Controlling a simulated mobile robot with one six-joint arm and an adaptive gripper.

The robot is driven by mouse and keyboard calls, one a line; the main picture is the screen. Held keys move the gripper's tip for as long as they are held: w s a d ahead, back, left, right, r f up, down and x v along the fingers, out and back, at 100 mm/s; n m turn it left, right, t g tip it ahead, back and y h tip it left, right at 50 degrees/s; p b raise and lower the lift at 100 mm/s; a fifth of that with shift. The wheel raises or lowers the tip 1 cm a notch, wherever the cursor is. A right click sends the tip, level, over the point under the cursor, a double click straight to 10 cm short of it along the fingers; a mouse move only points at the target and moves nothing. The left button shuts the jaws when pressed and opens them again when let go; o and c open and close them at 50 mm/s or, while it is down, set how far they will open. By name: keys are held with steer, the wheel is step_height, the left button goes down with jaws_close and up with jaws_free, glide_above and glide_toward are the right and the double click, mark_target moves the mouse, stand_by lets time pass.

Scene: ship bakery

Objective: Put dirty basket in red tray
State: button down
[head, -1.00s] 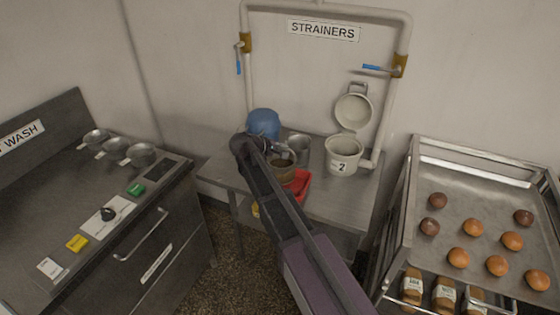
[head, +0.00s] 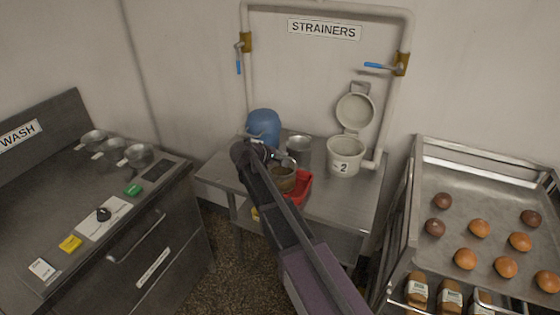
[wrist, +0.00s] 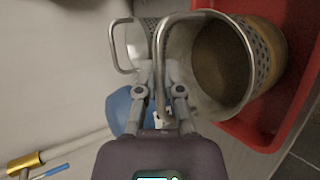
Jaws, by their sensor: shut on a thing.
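The dirty basket (head: 284,180), a metal strainer with a brown inside, is at the red tray (head: 303,188) on the steel table. In the wrist view the dirty basket (wrist: 249,88) hangs by its wire handle in my gripper (wrist: 160,80). My gripper (head: 281,158) is shut on that handle. The basket overlaps the left part of the red tray (wrist: 262,140) in the wrist view. I cannot tell whether its base touches the tray. My arm hides part of the tray in the head view.
A clean metal basket (head: 299,145) stands behind the dirty one. A blue container (head: 263,123) is at the back left, and a white pot marked 2 (head: 345,157) with its lid raised is at the right. A pipe frame (head: 397,100) rises behind the table.

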steer(key=shift+f, duration=0.15)
steer(key=c, duration=1.2)
jaws_free()
steer(key=o, duration=0.4)
steer(key=shift+o, duration=0.2)
steer(key=shift+s+a+r+p, duration=0.15)
steer(key=shift+r+p, duration=0.15)
steer(key=shift+r, duration=0.05)
steer(key=p+v, duration=0.5)
steer(key=v, duration=0.6)
steer(key=shift+a+p, duration=0.15)
steer(key=shift+p, duration=0.2)
steer(key=shift+s, duration=0.15)
